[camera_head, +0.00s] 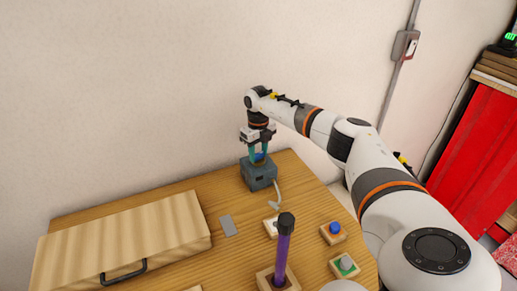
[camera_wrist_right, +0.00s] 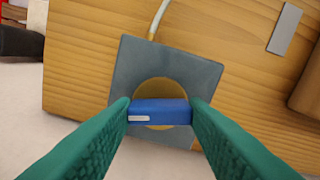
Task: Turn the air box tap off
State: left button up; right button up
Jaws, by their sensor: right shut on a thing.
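The air box (camera_head: 258,174) is a grey-blue box at the back of the wooden table in the head view. Its grey top (camera_wrist_right: 140,64) with a yellow disc (camera_wrist_right: 154,88) fills the middle of the right wrist view. The blue tap (camera_wrist_right: 160,111) has a white mark near its left end and lies crosswise over the disc. My right gripper (camera_wrist_right: 158,112) points down from above, its green fingers shut on the tap's two ends. In the head view my right gripper (camera_head: 259,156) largely hides the tap. My left gripper is in neither view.
A wooden case (camera_head: 125,245) with a black handle lies at the left. A grey plate (camera_head: 229,226) lies beside it. A purple rod (camera_head: 283,250) with a black top stands upright in a wooden block at the front.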

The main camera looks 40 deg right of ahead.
aim_at(258, 154)
jog(key=shift+r+m+p, duration=0.1)
jog(key=shift+m+p, duration=0.35)
jog(key=shift+m, duration=1.15)
jog(key=o, duration=1)
jog(key=shift+r+b, duration=1.45)
jog(key=shift+r, duration=4.5)
